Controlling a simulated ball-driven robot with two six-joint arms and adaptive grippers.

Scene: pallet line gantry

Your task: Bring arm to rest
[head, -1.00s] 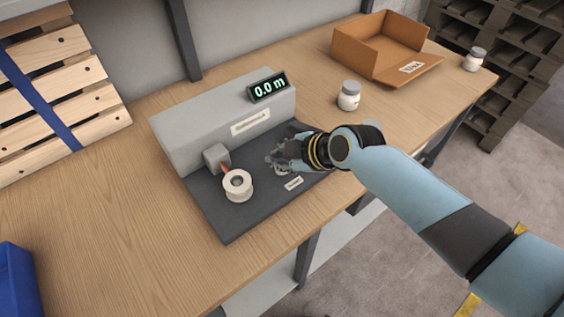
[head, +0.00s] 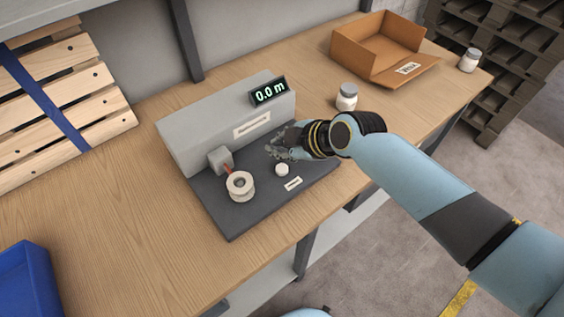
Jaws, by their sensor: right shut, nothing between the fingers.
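My right arm comes in from the lower right. Its right gripper (head: 276,149) is shut and empty, above the dark base plate of the grey machine, close to the machine's front face. A small white round knob (head: 282,170) sits on the plate just below the gripper; the two look apart. My left gripper is not in the view.
The grey machine (head: 205,130) has a "0.0 m" display (head: 269,91) and a white spool (head: 240,184). A white jar (head: 347,97) stands behind my forearm, and an open cardboard box (head: 375,50) farther back. A blue bin (head: 27,285) is at lower left. The wooden table (head: 120,200) is clear at left.

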